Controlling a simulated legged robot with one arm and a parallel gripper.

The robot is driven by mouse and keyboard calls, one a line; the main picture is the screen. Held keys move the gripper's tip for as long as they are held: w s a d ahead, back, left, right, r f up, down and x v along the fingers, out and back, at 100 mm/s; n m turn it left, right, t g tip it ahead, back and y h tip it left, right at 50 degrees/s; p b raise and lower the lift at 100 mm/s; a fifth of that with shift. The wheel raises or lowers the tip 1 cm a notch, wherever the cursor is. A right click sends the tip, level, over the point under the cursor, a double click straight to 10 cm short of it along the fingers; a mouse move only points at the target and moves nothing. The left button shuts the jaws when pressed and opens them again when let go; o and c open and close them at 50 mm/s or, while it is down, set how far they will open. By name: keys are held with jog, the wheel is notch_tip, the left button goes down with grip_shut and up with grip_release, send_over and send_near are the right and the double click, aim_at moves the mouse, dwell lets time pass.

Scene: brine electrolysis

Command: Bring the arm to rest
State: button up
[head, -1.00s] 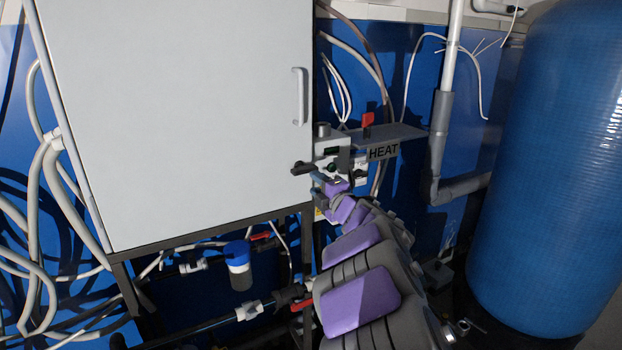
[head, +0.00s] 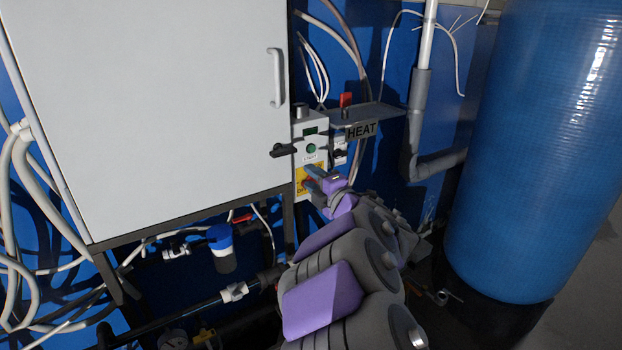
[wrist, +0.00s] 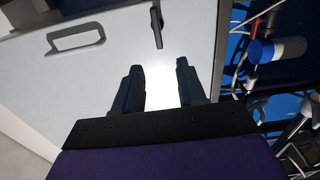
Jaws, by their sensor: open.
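My arm, grey with purple pads, reaches up from the bottom of the head view. My gripper (head: 311,174) is in front of the lower part of a small white control box, over its yellow label (head: 305,181). In the wrist view my gripper (wrist: 158,68) has two dark fingers spread apart with nothing between them. I cannot tell whether the fingers touch the box.
A white cabinet (head: 150,110) stands at left, its handle (head: 276,78) near its right edge. The control box (head: 299,126) has a black lever (head: 284,150) and green button (head: 311,148). A HEAT shelf (head: 362,131), grey pipe (head: 415,120) and blue tank (head: 535,150) are at right.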

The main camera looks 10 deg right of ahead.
jog(key=s+d+r+m+g+h, duration=0.2)
jog(key=s+d+m+h, duration=0.4)
jog(key=d+m+h, duration=0.35)
jog(key=s+d+f+m+g+h, duration=0.2)
jog(key=s+d+f+m+g, duration=0.15)
jog(key=s+m, duration=0.4)
jog(key=s+a+f+m+g+y, duration=0.1)
jog(key=s+a+f+g, duration=0.3)
jog(key=s, duration=0.8)
jog(key=s+a+f+m+g+y, duration=0.2)
jog(key=s+a, duration=0.5)
jog(key=s, duration=0.5)
jog(key=s+a+f+m+g+y, duration=0.1)
jog(key=s+a+f+g+y, duration=0.2)
jog(key=s, duration=0.9)
jog(key=a+f+g, duration=0.3)
jog(key=g, duration=0.1)
jog(key=shift+a+f+m, duration=0.25)
jog(key=shift+f+m, duration=0.15)
jog(key=shift+g, duration=0.25)
